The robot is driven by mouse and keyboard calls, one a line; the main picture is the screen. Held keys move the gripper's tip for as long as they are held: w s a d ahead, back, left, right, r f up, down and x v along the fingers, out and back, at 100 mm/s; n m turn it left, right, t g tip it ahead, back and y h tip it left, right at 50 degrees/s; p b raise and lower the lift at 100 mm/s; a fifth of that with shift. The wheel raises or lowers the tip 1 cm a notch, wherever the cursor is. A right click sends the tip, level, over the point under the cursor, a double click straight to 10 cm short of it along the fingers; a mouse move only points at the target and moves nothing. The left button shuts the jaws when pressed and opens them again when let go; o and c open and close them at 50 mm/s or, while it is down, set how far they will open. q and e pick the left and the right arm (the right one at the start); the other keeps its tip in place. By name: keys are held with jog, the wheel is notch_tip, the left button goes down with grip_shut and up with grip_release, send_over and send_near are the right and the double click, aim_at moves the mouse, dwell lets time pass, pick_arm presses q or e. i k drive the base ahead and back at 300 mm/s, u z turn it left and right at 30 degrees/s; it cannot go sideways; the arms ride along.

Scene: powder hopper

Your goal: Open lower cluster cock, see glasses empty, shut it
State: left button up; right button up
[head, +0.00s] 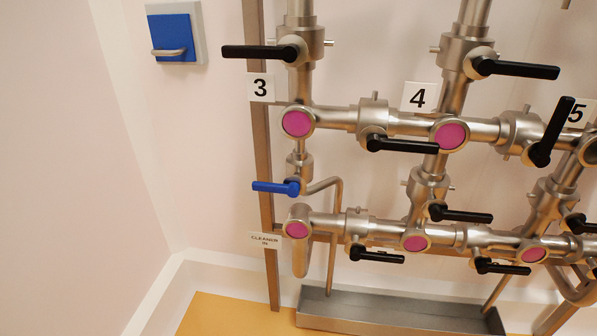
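Steel pipes with levers and round sight glasses run along the wall. The lower row has three pink-filled glasses: left glass (297,230), middle glass (415,243) and right glass (534,255). Upper glasses, a left one (297,123) and a right one (450,134), are also pink. A blue lever (272,187) lies level, pointing left, above the lower left glass, with a thin bent drain pipe (336,215) beside it. Black levers (376,255) and (503,267) on the lower row point right, nearly level. I cannot tell which lever is the lower cluster cock. Neither gripper shows.
A steel trough (390,312) stands on the yellow floor below the pipes. A blue wall box (174,36) with a grey handle hangs upper left. Number plates 3 (261,87), 4 (420,97) and a "CLEANER IN" label (265,240) show. Left wall side is clear.

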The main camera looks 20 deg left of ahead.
aim_at(292, 189)
jog(key=u, duration=0.35)
jog(key=k, duration=0.45)
jog(key=u, duration=1.25)
jog(key=i, duration=0.45)
jog(key=z, duration=0.55)
jog(key=i, duration=0.8)
jog(key=z, duration=0.7)
